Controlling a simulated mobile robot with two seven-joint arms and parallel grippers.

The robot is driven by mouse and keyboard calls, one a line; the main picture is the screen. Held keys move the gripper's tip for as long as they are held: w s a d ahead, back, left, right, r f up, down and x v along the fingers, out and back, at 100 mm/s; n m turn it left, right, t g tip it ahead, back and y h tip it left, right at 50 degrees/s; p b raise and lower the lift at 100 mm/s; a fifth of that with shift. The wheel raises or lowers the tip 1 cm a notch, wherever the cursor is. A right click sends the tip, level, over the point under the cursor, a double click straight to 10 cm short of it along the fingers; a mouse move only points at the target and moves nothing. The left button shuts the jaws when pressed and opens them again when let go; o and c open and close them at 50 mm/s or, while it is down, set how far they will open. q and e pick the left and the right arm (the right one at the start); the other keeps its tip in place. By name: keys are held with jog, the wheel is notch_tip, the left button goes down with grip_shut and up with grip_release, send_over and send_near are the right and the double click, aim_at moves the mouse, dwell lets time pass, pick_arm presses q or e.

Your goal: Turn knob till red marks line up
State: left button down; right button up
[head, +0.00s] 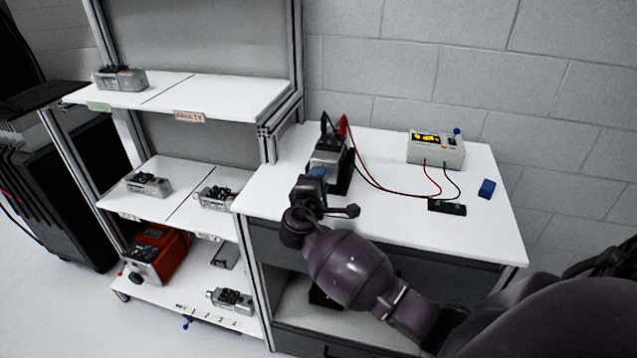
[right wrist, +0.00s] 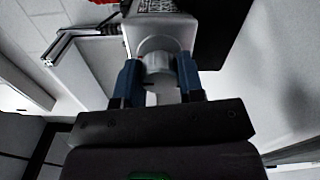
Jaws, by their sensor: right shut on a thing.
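The servo unit (head: 329,151), grey with a dark block beside it, sits on the white workbench near its left edge. Its round grey knob (right wrist: 160,62) shows in the right wrist view, at the end of the grey housing (right wrist: 158,32). My right gripper (head: 318,172) reaches the near side of the unit. In the right wrist view its blue fingers (right wrist: 158,80) stand on both sides of the knob, shut on it. My left gripper is not in view.
A grey meter box (head: 436,149) with a yellow display stands at the back of the workbench (head: 400,224). Red and black leads run from it towards the servo unit. A blue block (head: 487,188) and a black bar (head: 447,207) lie nearby. A shelf rack (head: 222,97) with several units stands left.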

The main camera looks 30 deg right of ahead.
dwell(0.4)
jog(key=o, duration=0.9)
jog(key=v, duration=1.1)
jog(key=shift+w, duration=0.1)
jog(key=w+a+f+t+y, duration=0.2)
jog(key=w+a+t+y, duration=0.1)
jog(key=a+y, duration=0.3)
jog(key=s+f+m+y, duration=0.3)
jog(key=f+y, duration=0.2)
jog(key=y, duration=0.1)
jog(key=s+d+f+m+g, duration=0.1)
jog(key=s+f+m, duration=0.1)
jog(key=s+f, duration=0.2)
jog(key=s+d+f+m+g+y, duration=0.1)
jog(key=s+f, duration=0.4)
jog(key=s, duration=0.6)
jog(key=s+d+f+m+g, duration=0.1)
jog(key=s+d+f+m, duration=0.1)
jog(key=s+f, duration=0.3)
jog(key=shift+s+d+f+m, duration=0.15)
jog(key=shift+s+m, duration=0.35)
jog(key=shift+s, duration=0.85)
